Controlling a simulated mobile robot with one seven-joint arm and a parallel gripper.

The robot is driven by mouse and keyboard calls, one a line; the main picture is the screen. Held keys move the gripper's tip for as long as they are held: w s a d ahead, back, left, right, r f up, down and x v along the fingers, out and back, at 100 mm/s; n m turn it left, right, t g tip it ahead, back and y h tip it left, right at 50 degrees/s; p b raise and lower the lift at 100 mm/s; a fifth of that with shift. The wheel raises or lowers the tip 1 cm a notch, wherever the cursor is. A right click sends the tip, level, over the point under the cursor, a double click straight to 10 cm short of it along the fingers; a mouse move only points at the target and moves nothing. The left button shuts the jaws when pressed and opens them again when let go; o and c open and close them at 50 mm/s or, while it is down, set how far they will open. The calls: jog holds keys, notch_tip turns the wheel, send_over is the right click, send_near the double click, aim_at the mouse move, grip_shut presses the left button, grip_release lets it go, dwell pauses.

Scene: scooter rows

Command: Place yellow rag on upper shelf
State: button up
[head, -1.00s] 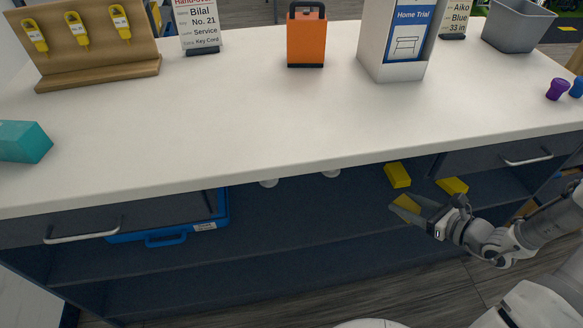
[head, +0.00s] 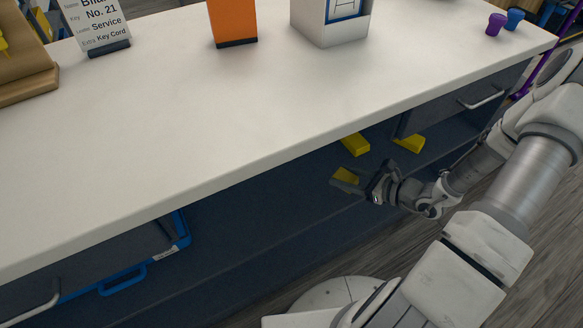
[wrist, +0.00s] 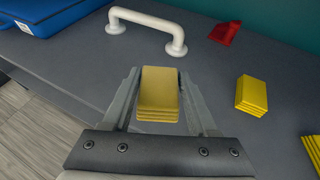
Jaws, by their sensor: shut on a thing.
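My gripper (head: 347,182) is shut on a yellow rag (head: 346,174), a folded stack of several layers. In the wrist view the rag (wrist: 160,92) sits between the two grey fingers, level, over the dark grey upper shelf (wrist: 60,75) under the counter. I cannot tell whether it touches the shelf. Two other yellow folded rags lie on that shelf to the right; in the head view they are a nearer one (head: 355,145) and a farther one (head: 410,143). In the wrist view they also show at the right (wrist: 252,95) and right edge (wrist: 313,152).
A white handle-shaped rail (wrist: 147,28) stands ahead of the rag. A red item (wrist: 224,32) lies at the back right, and a blue case (wrist: 55,15) is at far left. The white countertop (head: 190,120) overhangs the shelf. Bare shelf lies left of the gripper.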

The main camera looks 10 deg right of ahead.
jog(key=b, duration=0.4)
send_over(314, 180)
notch_tip(314, 180, down, 7)
jog(key=shift+r, duration=0.1)
jog(key=shift+d+f+b, duration=0.1)
jog(key=shift+f+b, duration=0.85)
jog(key=shift+f, duration=0.95)
jog(key=shift+f, duration=0.2)
jog(key=o, duration=1.3)
jog(key=shift+r, duration=0.1)
jog(key=shift+r, duration=0.15)
jog(key=shift+s+d+r, duration=0.15)
jog(key=shift+d, duration=0.05)
jog(key=p+v, duration=0.3)
jog(key=v, duration=0.8)
jog(key=shift+s+d+r+p, duration=0.1)
jog(key=shift+s+p, duration=0.05)
jog(key=shift+p, duration=0.2)
